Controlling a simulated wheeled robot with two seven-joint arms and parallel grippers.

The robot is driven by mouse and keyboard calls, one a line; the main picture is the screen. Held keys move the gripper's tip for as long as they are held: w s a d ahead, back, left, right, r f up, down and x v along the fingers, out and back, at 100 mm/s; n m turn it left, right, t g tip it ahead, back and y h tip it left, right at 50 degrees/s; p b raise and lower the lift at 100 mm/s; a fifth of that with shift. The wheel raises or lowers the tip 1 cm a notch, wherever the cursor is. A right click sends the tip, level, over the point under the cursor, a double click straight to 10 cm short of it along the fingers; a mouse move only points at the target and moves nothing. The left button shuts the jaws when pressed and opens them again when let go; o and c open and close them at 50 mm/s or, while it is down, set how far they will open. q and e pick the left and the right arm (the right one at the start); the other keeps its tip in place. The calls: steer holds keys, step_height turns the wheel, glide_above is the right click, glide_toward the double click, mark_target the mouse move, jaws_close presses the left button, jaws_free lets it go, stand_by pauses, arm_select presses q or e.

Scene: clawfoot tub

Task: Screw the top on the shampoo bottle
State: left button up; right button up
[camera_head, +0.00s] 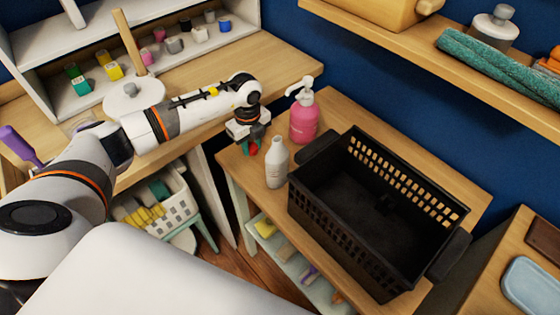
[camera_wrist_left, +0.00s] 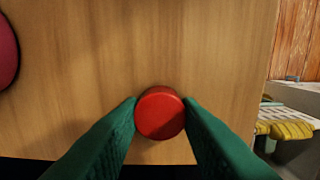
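The shampoo bottle (camera_head: 277,165), pale grey-white with a narrow bare neck, stands upright on the wooden table in the head view. The red top (camera_wrist_left: 160,112) shows round from above in the left wrist view. My left gripper (camera_wrist_left: 160,106) has its green fingers against both sides of the red top. In the head view the left gripper (camera_head: 252,146) points down low over the table, just left of and behind the bottle. I cannot tell if the top touches the table. My right gripper is not in view.
A pink pump bottle (camera_head: 304,115) stands close behind the shampoo bottle, near the left gripper. A black basket (camera_head: 326,213) stands to the right and takes up much of the table (camera_head: 345,98). A gap separates this table from the shelf unit (camera_head: 285,62) at the left.

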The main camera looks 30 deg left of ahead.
arm_select(q)
steer(key=shift+r+p, duration=1.95)
steer(key=shift+r, duration=0.65)
